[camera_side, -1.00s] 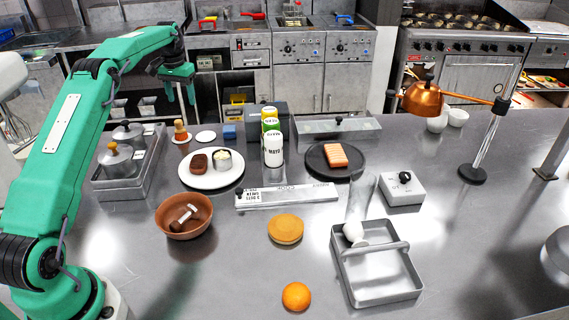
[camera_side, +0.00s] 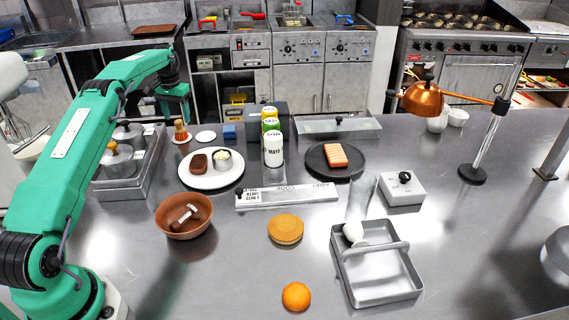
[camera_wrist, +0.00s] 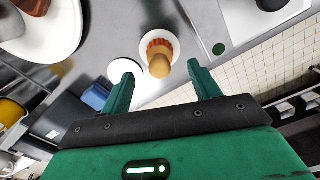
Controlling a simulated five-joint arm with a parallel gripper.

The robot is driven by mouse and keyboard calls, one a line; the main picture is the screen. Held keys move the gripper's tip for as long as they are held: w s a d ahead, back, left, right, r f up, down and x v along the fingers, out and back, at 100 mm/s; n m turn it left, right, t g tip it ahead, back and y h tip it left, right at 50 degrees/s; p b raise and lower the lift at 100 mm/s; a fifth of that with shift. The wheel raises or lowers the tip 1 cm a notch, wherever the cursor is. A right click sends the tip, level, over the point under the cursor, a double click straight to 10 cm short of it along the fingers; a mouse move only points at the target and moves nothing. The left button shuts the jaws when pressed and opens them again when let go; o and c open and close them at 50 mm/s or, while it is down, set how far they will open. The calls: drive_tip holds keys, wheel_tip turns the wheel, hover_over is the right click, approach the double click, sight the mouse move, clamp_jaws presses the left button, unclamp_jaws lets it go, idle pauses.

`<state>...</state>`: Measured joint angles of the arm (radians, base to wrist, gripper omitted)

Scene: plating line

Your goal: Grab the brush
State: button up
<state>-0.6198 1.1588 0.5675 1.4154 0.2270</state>
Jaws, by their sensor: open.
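The brush (camera_side: 181,131) stands upright on a small white dish (camera_side: 182,139) at the back left of the steel counter. In the wrist view, its tan wooden handle (camera_wrist: 159,66) points up at the camera, with an orange-red scalloped part below. My gripper (camera_side: 176,116) is open and empty, just above the brush in the side view. In the wrist view, its two green fingers (camera_wrist: 161,70) stand apart, with the handle's end between their tips in the picture. I cannot tell whether the fingers are low enough to be around the handle.
A white disc (camera_side: 206,136) and a blue block (camera_side: 229,132) lie right of the brush. The tray with lidded metal pots (camera_side: 157,165) stands close on the left. A white plate with food (camera_side: 212,183) is in front. The counter farther forward has clear patches.

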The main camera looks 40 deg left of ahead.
sight(178, 121)
drive_tip(key=shift+f, duration=0.1)
drive_tip(key=shift+f, duration=2.55)
drive_tip(key=shift+c, duration=0.2)
drive_tip(key=c, duration=1)
